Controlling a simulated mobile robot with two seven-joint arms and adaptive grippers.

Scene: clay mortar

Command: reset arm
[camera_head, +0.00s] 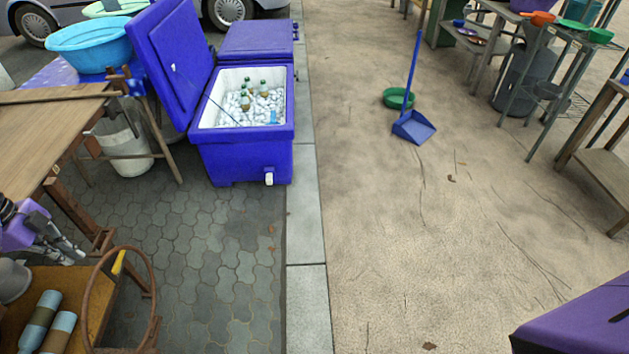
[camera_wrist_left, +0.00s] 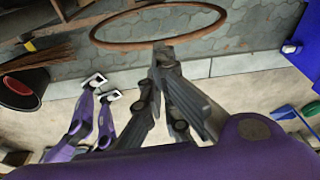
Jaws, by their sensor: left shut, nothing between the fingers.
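My left gripper (camera_head: 76,256) is at the left edge of the head view, beside the wooden workbench and above a low wooden shelf. In the left wrist view its dark fingers (camera_wrist_left: 162,48) come together at the tips with nothing between them. The tips show just below a rusty ring in that picture; I cannot tell whether they touch it. A purple part of my own body shows at the lower right of the head view.
The wooden workbench (camera_head: 40,125) stands at left. Below it are a rusty ring (camera_head: 98,290) and two bottles (camera_head: 40,318). An open blue cooler (camera_head: 243,150) holds ice and bottles. A blue dustpan (camera_head: 413,128) stands on open pavement. Metal tables (camera_head: 556,90) stand at right.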

